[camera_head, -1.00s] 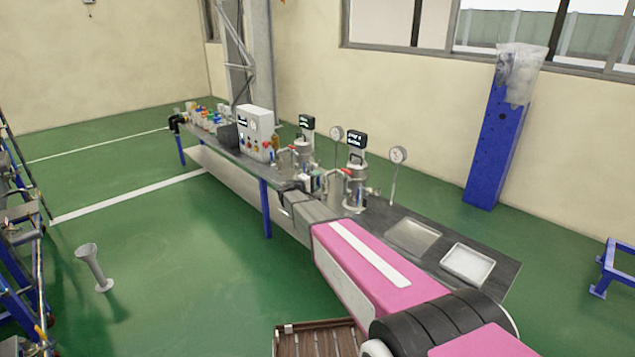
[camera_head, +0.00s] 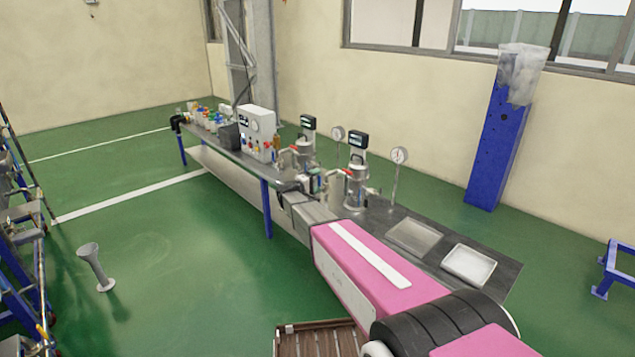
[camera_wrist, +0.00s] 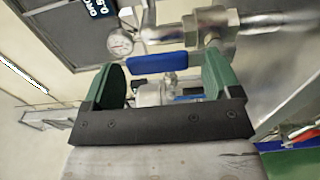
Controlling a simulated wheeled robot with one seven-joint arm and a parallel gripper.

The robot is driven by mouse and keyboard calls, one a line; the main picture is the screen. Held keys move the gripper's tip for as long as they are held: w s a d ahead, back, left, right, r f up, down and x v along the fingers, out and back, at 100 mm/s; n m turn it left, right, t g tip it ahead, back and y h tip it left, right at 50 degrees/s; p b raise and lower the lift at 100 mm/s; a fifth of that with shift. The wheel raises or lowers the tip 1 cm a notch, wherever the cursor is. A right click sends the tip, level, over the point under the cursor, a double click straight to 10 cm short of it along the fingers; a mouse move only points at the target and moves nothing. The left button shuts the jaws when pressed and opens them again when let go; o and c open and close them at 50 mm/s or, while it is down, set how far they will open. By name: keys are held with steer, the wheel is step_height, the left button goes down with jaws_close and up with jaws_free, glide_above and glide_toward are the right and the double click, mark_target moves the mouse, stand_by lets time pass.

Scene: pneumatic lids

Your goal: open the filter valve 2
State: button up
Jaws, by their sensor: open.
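In the wrist view, a blue lever handle (camera_wrist: 157,62) lies between the two green fingers of my open gripper (camera_wrist: 164,67). The handle is apart from at least the right finger, and I cannot tell whether the left finger touches it. A metal valve body (camera_wrist: 212,27) on a steel pipe is just above and right of the handle. I cannot read a number on this valve.
A second steel vessel (camera_head: 302,152) and a white control box (camera_head: 257,132) stand farther along the bench. A pressure gauge (camera_wrist: 120,41) is close to the left finger in the wrist view. A white tray (camera_head: 467,264) lies on the bench's near end (camera_head: 505,277).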

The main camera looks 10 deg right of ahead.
steer(key=v, duration=1)
steer(key=shift+d, duration=0.1)
steer(key=s+d+f+m+g+y, duration=0.2)
steer(key=s+d+f+g, duration=0.15)
steer(key=s+d, duration=0.35)
steer(key=s+d+f+m+g+y, duration=0.2)
steer(key=s+d+g+y, duration=0.15)
steer(key=s+d, duration=0.4)
steer(key=s+a+m+g+y, duration=0.1)
steer(key=s+y, duration=0.3)
steer(key=s, duration=0.6)
steer(key=s+f+m+g+y, duration=0.1)
steer(key=s+y, duration=0.4)
steer(key=s, duration=0.6)
steer(key=shift+s+a+f+m+g, duration=0.25)
steer(key=shift+a+m+g, duration=0.1)
steer(key=shift+m+g, duration=0.4)
